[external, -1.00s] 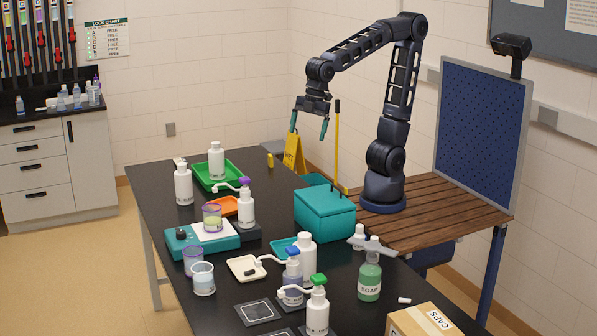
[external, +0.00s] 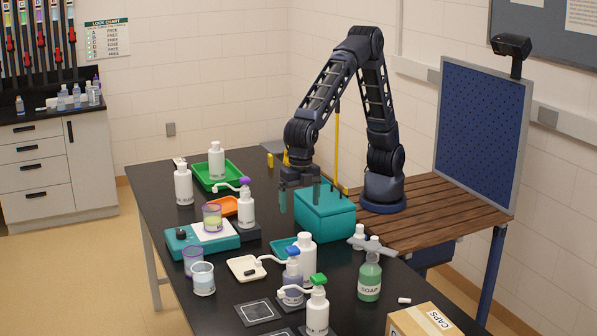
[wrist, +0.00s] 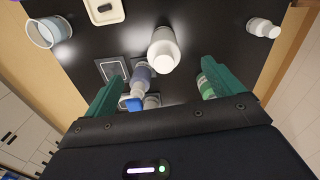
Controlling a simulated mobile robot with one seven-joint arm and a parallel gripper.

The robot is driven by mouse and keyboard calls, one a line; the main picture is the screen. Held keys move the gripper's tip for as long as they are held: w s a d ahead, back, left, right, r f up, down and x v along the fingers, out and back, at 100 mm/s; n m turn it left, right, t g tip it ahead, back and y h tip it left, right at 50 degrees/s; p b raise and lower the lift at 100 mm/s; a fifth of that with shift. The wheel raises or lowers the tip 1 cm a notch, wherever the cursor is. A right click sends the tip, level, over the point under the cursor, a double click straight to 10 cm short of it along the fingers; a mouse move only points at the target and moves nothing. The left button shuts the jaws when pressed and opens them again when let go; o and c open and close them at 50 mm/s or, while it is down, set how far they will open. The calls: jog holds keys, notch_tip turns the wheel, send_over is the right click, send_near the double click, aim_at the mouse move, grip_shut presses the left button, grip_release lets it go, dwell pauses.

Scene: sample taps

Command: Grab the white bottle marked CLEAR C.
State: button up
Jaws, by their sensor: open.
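Plain white bottles stand on the black table. One (external: 305,262) is near the small teal tray; a white bottle (wrist: 163,48) also shows upright between my fingers' directions in the wrist view. Another (external: 217,158) stands in the green tray, and one (external: 183,185) is left of that tray. The labels are too small or turned away to read, so I cannot tell which is CLEAR C. My gripper (external: 300,192) is open and empty, pointing down beside the teal box. It also shows in the wrist view (wrist: 162,72), apart from the bottles.
The teal box (external: 326,215) stands close to my gripper. Pump bottles with blue (external: 292,272) and green (external: 317,308) heads crowd the bottle near the teal tray. A green soap bottle (external: 370,278) is to its right, a cream tray (external: 246,268) to its left.

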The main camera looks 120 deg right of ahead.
aim_at(305, 235)
jog(key=shift+n, duration=0.6)
jog(key=a, duration=0.1)
jog(key=a+f, duration=0.2)
jog(key=shift+w+a+f, duration=0.2)
jog(key=shift+w, duration=0.1)
jog(key=shift+f, duration=0.25)
notch_tip(305, 235, down, 5)
jog(key=shift+r, duration=0.1)
jog(key=shift+s+d+f, duration=0.1)
jog(key=shift+s+f, duration=0.1)
jog(key=shift+f, duration=1.2)
jog(key=shift+s+d+f, duration=0.1)
jog(key=shift+s+f, duration=0.05)
jog(key=shift+f, duration=1.25)
grip_shut()
